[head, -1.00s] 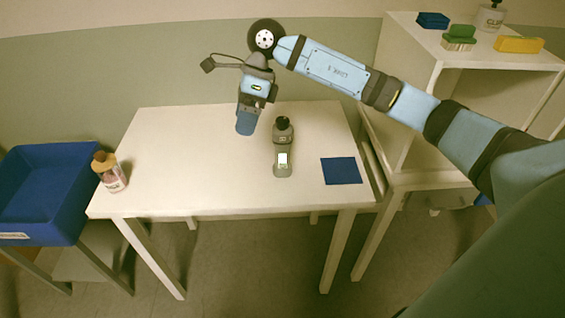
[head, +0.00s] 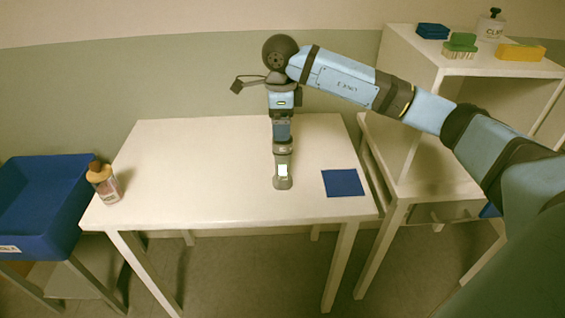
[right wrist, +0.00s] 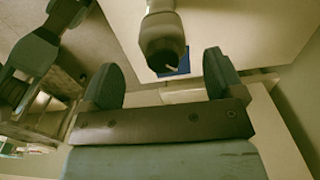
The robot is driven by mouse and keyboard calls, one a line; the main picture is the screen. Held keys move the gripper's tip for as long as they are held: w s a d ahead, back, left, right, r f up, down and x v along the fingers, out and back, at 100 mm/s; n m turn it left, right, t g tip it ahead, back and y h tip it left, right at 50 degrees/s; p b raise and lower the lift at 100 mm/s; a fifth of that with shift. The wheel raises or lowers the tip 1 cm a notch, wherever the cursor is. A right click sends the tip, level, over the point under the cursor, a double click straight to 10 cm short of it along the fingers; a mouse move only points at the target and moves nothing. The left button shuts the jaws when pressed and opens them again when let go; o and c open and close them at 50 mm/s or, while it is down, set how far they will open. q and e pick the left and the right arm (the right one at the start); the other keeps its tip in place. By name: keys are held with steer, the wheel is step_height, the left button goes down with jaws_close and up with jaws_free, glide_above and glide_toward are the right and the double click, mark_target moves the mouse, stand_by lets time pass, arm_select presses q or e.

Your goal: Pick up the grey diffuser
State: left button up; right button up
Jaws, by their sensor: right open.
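The grey diffuser (head: 283,181) stands upright on the white table, with a small bright label on its front. Its top is partly hidden behind my right gripper (head: 282,138), which points down right over it in the head view. In the right wrist view, my right gripper (right wrist: 161,60) has its two dark fingers spread apart. The rounded end of the diffuser (right wrist: 162,32) shows just ahead of and between the fingertips, with no finger clearly touching it. My left gripper is in neither view.
A blue mat (head: 344,183) lies on the table (head: 190,160) right of the diffuser. A pinkish bottle (head: 104,184) stands at the left edge, near a blue bin (head: 35,215). A shelf (head: 400,100) at right holds several items. The table's middle left is clear.

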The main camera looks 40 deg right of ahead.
glide_above(283, 163)
steer(key=w+d, duration=0.1)
steer(key=w, duration=0.1)
step_height(283, 163, down, 5)
steer(key=shift+s, duration=0.1)
steer(key=c, duration=1.4)
